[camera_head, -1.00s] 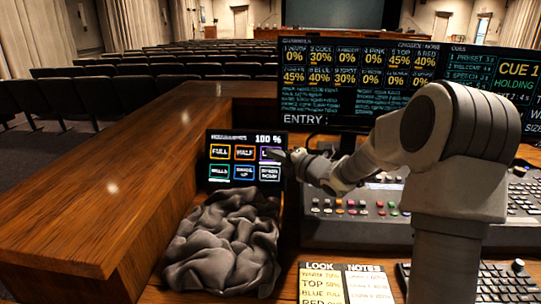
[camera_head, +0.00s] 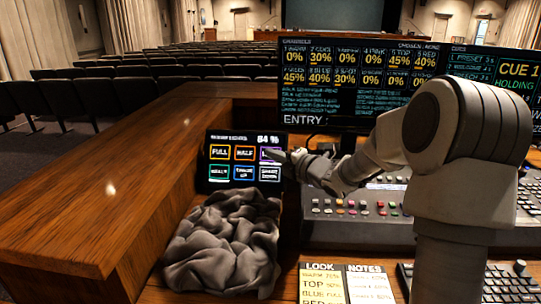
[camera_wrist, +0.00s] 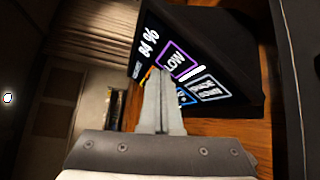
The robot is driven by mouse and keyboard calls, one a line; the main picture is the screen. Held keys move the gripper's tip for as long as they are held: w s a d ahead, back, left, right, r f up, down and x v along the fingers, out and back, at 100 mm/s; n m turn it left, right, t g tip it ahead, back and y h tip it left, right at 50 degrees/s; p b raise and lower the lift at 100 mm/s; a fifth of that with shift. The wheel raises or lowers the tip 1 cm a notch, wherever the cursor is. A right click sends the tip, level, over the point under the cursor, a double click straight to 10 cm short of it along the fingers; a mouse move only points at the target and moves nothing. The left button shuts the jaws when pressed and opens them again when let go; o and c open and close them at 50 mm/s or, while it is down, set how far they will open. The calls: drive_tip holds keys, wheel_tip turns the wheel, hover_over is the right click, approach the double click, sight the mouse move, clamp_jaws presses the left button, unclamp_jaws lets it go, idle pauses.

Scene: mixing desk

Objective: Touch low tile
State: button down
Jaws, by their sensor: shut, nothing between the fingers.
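The low tile (camera_head: 268,154) is the purple-outlined tile at the top right of a small black touch panel (camera_head: 204,172). In the head view my gripper covers part of it. In the wrist view the low tile (camera_wrist: 176,60) reads LOW, with a white bar along one edge. My gripper (camera_head: 281,156) is shut and empty, its tips in front of the panel by this tile. In the wrist view the fingertips (camera_wrist: 159,74) sit just beside the LOW tile. I cannot tell whether they touch the glass. The panel reads 84 %.
A crumpled grey cloth (camera_head: 225,245) lies in front of the panel. A mixing desk (camera_head: 330,232) and large monitors (camera_head: 350,85) stand to the right. A cue sheet (camera_head: 322,285) lies at the front.

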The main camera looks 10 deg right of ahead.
drive_tip(key=shift+s+r, duration=0.1)
drive_tip(key=shift+s+a+r, duration=0.2)
drive_tip(key=shift+s+r, duration=0.15)
drive_tip(key=shift+s, duration=0.35)
drive_tip(key=shift+s+a+r, duration=0.25)
drive_tip(key=shift+s+r, duration=0.15)
drive_tip(key=shift+s, duration=0.25)
drive_tip(key=shift+s+a+r, duration=0.2)
drive_tip(key=shift+s+r, duration=0.15)
drive_tip(key=shift+s, duration=0.35)
drive_tip(key=shift+r, duration=0.1)
